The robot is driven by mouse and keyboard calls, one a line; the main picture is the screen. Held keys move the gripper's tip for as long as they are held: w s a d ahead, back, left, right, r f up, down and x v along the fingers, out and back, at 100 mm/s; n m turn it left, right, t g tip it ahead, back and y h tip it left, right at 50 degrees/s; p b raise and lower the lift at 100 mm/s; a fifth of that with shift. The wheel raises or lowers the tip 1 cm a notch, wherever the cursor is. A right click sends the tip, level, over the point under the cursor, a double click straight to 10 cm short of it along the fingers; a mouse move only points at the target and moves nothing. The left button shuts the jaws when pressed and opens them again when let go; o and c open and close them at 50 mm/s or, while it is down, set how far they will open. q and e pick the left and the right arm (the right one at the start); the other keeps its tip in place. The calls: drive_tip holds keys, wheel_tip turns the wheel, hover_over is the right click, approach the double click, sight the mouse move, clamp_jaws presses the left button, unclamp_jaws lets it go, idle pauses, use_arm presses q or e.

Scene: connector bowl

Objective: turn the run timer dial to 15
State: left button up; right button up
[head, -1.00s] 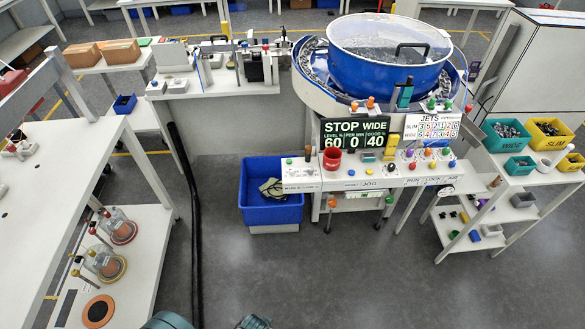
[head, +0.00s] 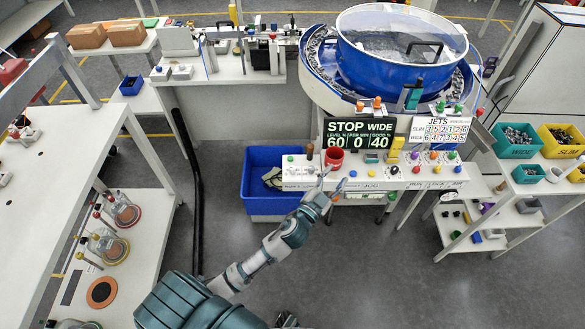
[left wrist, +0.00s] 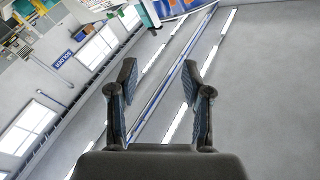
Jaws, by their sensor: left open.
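The white control panel (head: 375,178) below the feeder bowl carries several small coloured knobs and buttons. A label that looks like RUN shows on its front edge right of JOG, but the run timer dial and its setting are too small to tell.
A sign (head: 358,134) reading STOP, WIDE, 60, 0, 40 stands behind the panel, under the blue bowl (head: 390,62). A blue bin (head: 262,205) stands on the floor left of the panel. A shelf cart with bins (head: 519,172) is at right. The floor in front is open.

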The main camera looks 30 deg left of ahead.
use_arm(q)
drive_tip(key=w+d+r+m+g+h, duration=0.2)
drive_tip(key=w+d+r+m+h, duration=0.1)
drive_tip(key=d+r+m+h, duration=0.75)
drive_tip(key=m+g+y, duration=0.8)
drive_tip(key=g+y, duration=0.5)
drive_tip(key=g, duration=0.4)
hover_over(293, 168)
wheel_tip(293, 168, down, 7)
drive_tip(key=shift+n+h, duration=0.25)
wheel_tip(293, 168, down, 17)
drive_tip(key=shift+a+r, duration=0.1)
drive_tip(key=shift+r, duration=0.05)
use_arm(e)
drive_tip(key=s+d+f, duration=0.1)
drive_tip(key=s+f, duration=0.7)
drive_tip(key=f, duration=0.4)
drive_tip(key=s+d+f+g, duration=0.1)
drive_tip(key=s+f, duration=0.8)
drive_tip(key=f, duration=0.3)
drive_tip(key=shift+d+g, duration=0.3)
drive_tip(key=shift+d, duration=0.1)
